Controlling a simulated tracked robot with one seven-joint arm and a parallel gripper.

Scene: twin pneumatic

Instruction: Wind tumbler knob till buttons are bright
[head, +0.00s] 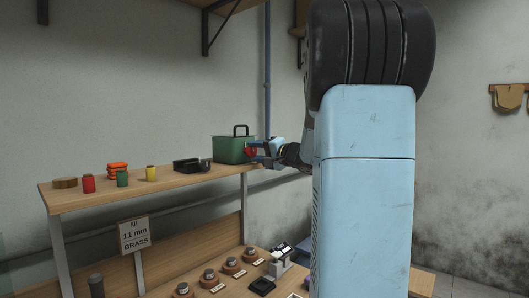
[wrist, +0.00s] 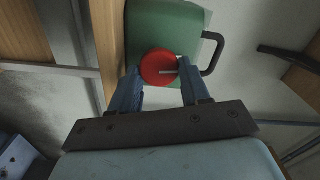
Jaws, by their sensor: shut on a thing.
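The tumbler is a green box (head: 228,149) with a black handle, at the right end of the upper shelf. It fills the top middle of the wrist view (wrist: 150,25). Its round red knob (head: 250,152) faces my gripper (head: 262,150). In the wrist view, the red knob (wrist: 155,66) sits between the two blue fingers of my gripper (wrist: 160,77), which is shut on it. No buttons can be made out; the inside of the box is hidden.
On the upper shelf (head: 110,190) stand red, green and yellow spools, orange pieces, a wooden disc and a black tray (head: 190,165). My arm hides the right part.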

